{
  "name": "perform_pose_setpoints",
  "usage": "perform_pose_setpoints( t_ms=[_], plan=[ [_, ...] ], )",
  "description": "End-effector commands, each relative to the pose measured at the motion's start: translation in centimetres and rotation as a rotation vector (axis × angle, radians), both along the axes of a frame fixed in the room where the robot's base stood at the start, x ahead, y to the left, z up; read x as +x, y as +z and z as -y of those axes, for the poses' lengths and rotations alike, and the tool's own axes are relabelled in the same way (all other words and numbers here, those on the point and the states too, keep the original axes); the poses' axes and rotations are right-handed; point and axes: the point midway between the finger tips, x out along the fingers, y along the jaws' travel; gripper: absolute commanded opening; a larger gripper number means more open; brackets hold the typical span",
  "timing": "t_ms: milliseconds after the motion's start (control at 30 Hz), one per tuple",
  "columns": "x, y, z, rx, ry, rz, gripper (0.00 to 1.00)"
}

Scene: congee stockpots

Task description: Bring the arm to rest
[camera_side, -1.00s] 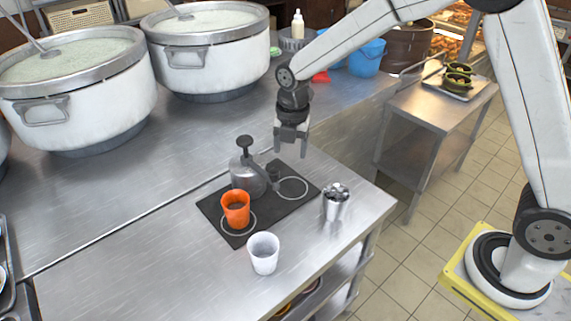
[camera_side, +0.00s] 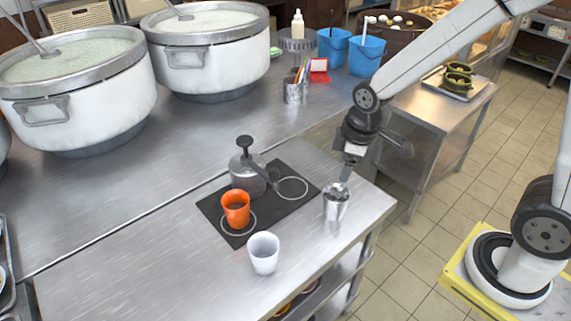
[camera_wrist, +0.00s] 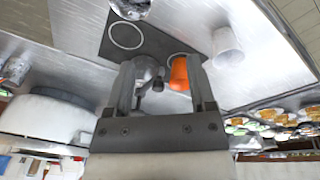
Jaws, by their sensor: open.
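My gripper (camera_side: 348,172) is in the air above the right end of the steel counter, behind and just above the metal cup (camera_side: 337,203). In the wrist view its two fingers (camera_wrist: 163,88) are spread apart with nothing held between them. A metal pump dispenser (camera_side: 247,172) and an orange cup (camera_side: 236,209) stand on a black mat (camera_side: 284,205) with white rings. A white cup (camera_side: 263,254) stands on the counter in front of the mat. In the wrist view the orange cup (camera_wrist: 180,74) and white cup (camera_wrist: 226,46) show beyond the fingers.
Two large white stockpots (camera_side: 75,88) (camera_side: 208,52) stand at the back left. A pen holder (camera_side: 295,90), a red box (camera_side: 319,70) and blue buckets (camera_side: 366,56) stand at the back. A side table (camera_side: 440,115) with a tray is at the right. The counter's front left is clear.

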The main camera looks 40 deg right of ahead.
Motion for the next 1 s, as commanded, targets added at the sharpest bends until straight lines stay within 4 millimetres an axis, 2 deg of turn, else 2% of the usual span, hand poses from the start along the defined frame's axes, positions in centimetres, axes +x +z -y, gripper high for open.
perform_pose_setpoints(
  t_ms=[200, 433, 633, 1000],
  plan=[
    [-3.0, -0.3, 0.9, 0.057, -0.319, 0.026, 0.71],
    [-5.2, -0.7, 1.4, 0.109, -0.571, 0.046, 0.71],
    [-5.9, -0.8, 1.5, 0.126, -0.651, 0.051, 0.71],
    [-5.9, -0.8, 1.5, 0.127, -0.653, 0.052, 0.71]
  ],
)
